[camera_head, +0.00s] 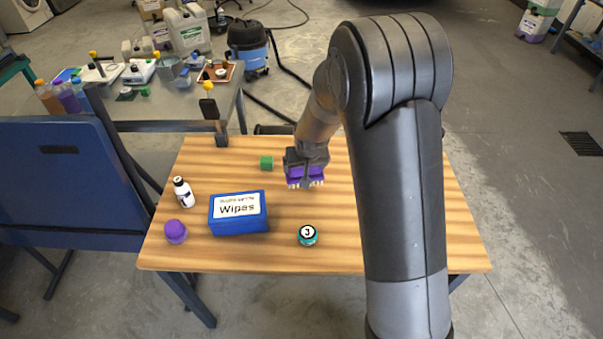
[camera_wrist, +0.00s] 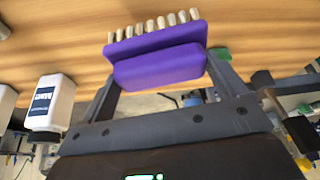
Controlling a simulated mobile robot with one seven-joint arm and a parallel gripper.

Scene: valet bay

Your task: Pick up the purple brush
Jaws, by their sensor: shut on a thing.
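The purple brush (camera_wrist: 158,50) with pale bristle tufts is between the two fingers of my gripper (camera_wrist: 163,75) in the wrist view. The fingers are shut on its purple body, one at each end, and the bristles point away from the palm. In the head view the brush (camera_head: 304,174) shows under my gripper (camera_head: 305,168), over the middle of the wooden table (camera_head: 340,245). I cannot tell for certain whether the bristles touch the tabletop.
A green cube (camera_head: 266,162) is just left of my gripper. A blue chair (camera_head: 62,180) is at left.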

